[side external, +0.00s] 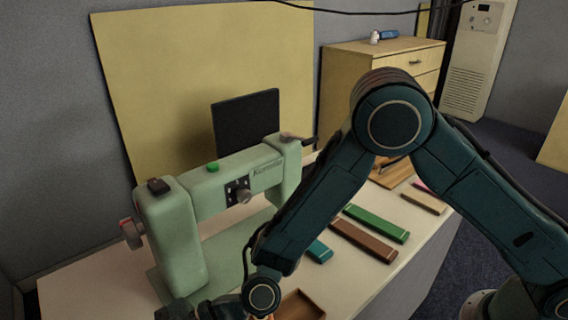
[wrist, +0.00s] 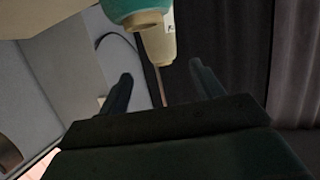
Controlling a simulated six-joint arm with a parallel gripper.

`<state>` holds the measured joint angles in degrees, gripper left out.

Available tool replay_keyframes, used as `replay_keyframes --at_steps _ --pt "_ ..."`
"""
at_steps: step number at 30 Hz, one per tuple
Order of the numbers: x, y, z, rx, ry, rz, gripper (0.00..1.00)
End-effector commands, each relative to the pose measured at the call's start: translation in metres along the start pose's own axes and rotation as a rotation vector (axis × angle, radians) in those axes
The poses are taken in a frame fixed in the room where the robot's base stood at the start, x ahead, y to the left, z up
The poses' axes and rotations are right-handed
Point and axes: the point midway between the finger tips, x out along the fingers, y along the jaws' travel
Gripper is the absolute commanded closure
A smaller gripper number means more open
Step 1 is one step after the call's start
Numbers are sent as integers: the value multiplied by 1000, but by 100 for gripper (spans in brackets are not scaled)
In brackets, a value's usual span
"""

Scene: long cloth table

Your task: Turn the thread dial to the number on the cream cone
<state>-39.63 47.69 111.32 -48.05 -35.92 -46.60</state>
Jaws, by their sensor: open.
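A pale green sewing machine (side external: 190,235) stands on the table in the side view. A round grey knob (side external: 243,196), which looks like the thread dial, sits on a dark panel on its front; its setting is too small to read. In the wrist view, a cream cone (wrist: 158,46) shows at the top beside a teal cone (wrist: 136,8). The cream cone has a white label at its edge, with an unreadable mark. My gripper (wrist: 163,76) is open, its two fingers apart with nothing gripped between them. In the side view my gripper is low at the bottom edge, partly cut off.
Green (side external: 376,223) and brown (side external: 362,240) flat boxes lie on the table right of the machine, with a teal one (side external: 319,251) nearer. A brown tray (side external: 300,305) is at the front. A dark screen (side external: 246,124) stands behind the machine. My arm hides part of the table.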

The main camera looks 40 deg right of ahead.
Motion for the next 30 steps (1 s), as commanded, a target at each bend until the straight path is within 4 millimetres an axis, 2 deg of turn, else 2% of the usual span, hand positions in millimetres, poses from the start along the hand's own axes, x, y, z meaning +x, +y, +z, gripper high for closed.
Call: replay_keyframes --at_steps 5,18,30 --pt "5 -1 0 -1 0 -2 34" --pt "46 -4 -1 -1 0 -2 34" --pt "52 -4 -1 0 -1 0 34"
